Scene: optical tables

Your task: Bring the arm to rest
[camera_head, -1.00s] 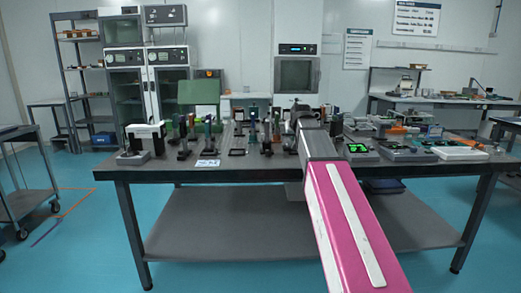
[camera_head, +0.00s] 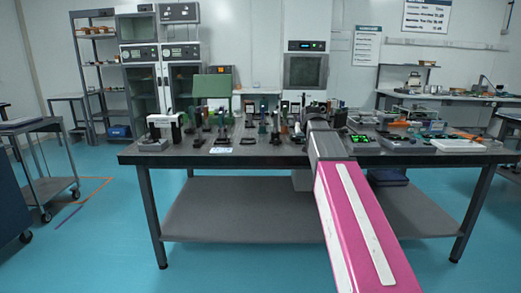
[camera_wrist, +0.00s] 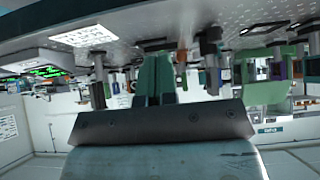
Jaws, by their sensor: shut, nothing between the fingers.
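My pink and white arm (camera_head: 355,225) reaches forward from the lower right over the front edge of the optical table (camera_head: 200,161). Its grey far section ends above the tabletop, and my gripper cannot be made out in the head view. In the wrist view the picture is upside down, and my gripper (camera_wrist: 153,75) shows as two green fingers close together, shut and empty, beyond a dark mounting block. The table's optics show around and behind the fingers; whether the fingers touch any of them cannot be told.
Several optical mounts (camera_head: 222,130) stand left of my arm on the tabletop. A device with green displays (camera_head: 361,140) and a white flat box (camera_head: 457,145) lie to the right. A cart (camera_head: 48,165) stands at the left, with open blue floor (camera_head: 105,225) between it and the table.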

